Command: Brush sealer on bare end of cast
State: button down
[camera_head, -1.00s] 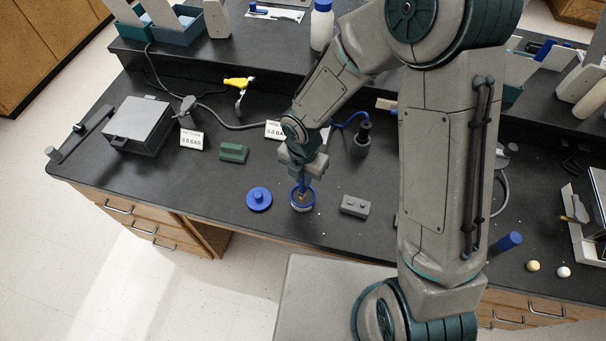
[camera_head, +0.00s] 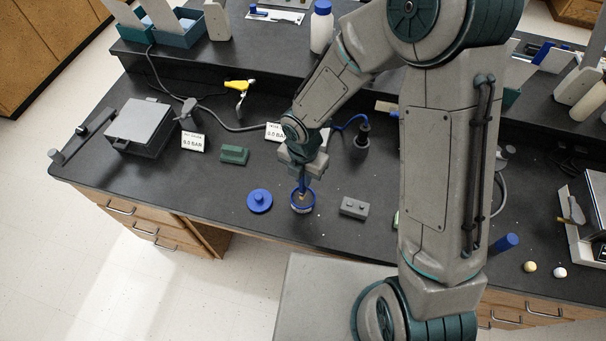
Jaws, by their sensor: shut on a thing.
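My gripper (camera_head: 303,176) points down and is shut on a slim blue tool that looks like a brush (camera_head: 303,186). The tool stands upright with its lower end at the mouth of a small open jar with a blue rim (camera_head: 302,208). Its tip is hidden or too small to tell. A blue round lid (camera_head: 259,201) with a knob lies just left of the jar. A grey block with small studs (camera_head: 354,207) lies to the right; I cannot tell whether it is the cast.
A green block (camera_head: 234,155) and small label cards (camera_head: 192,142) lie behind and left. A grey box (camera_head: 141,124) stands farther left. A black holder with a blue cord (camera_head: 361,140) stands behind right. Two small pale balls (camera_head: 544,269) lie at far right. My arm hides the bench's right middle.

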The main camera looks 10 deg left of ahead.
jog(key=shift+r+p, duration=2.35)
jog(key=shift+r, duration=0.5)
jog(key=shift+f, duration=0.1)
jog(key=shift+w+d+m, duration=0.2)
jog(key=shift+w+m, duration=0.05)
jog(key=shift+m, duration=0.15)
jog(key=w+d+f+m+b, duration=0.3)
jog(key=w+d+m, duration=0.3)
jog(key=d+m, duration=0.5)
jog(key=w+d+f+m+b, duration=0.2)
jog(key=w+d+m, duration=0.4)
jog(key=d+m, duration=0.5)
jog(key=f+m, duration=0.1)
jog(key=m, duration=0.8)
jog(key=shift+b, duration=0.4)
jog(key=shift+s+d, duration=0.1)
